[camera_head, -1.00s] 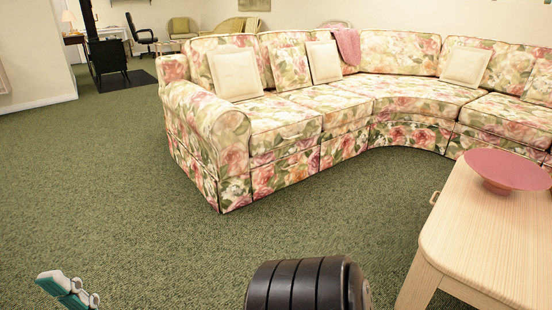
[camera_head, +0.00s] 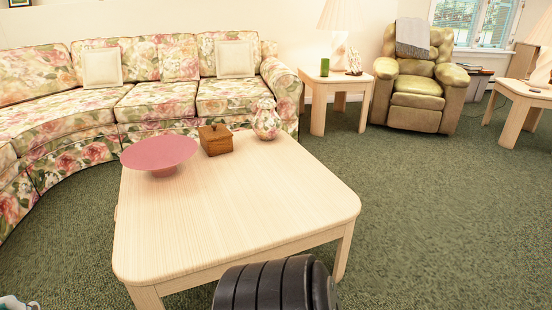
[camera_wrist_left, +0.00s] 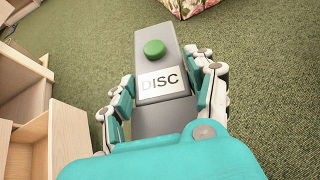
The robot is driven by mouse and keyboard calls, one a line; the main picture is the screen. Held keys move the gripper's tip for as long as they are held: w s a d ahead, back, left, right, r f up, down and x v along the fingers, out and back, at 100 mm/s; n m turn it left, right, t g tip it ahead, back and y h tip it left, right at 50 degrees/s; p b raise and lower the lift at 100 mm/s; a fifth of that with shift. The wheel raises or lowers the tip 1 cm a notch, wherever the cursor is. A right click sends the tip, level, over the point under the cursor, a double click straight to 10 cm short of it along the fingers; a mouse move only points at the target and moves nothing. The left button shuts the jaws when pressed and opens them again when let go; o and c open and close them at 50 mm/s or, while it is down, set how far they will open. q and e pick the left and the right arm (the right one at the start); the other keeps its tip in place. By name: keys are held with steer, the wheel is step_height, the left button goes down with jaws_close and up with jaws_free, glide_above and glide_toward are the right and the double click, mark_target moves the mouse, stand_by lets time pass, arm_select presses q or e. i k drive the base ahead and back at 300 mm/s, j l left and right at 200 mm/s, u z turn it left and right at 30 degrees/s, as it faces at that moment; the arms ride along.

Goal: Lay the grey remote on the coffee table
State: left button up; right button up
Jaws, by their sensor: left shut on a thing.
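The grey remote (camera_wrist_left: 170,110) has a round green button and a white label reading DISC. In the left wrist view it lies between the fingers of my left gripper (camera_wrist_left: 166,82), which is shut on it above the green carpet. Only a small tip of this gripper shows at the bottom left corner of the head view (camera_head: 14,302). The pale wooden coffee table (camera_head: 235,215) stands in front of me, with its near half bare. My right gripper is not in view.
On the coffee table's far part are a pink bowl (camera_head: 160,152), a brown wooden box (camera_head: 215,139) and a floral vase (camera_head: 266,120). A floral sofa (camera_head: 140,105) stands behind. Pale wooden furniture (camera_wrist_left: 25,140) is close left of the gripper. Carpet is clear at right.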

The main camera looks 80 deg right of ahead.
mark_target(242, 207)
steer(key=k+l+z, duration=0.15)
steer(key=l+z, duration=0.3)
steer(key=l, duration=0.3)
steer(key=l+z, duration=0.45)
steer(key=l, duration=0.3)
steer(key=l+z, duration=0.45)
steer(key=l, duration=0.3)
steer(key=i+l, duration=0.1)
steer(key=l, duration=0.85)
steer(key=i+l, duration=0.15)
steer(key=l, duration=0.3)
steer(key=z, duration=0.05)
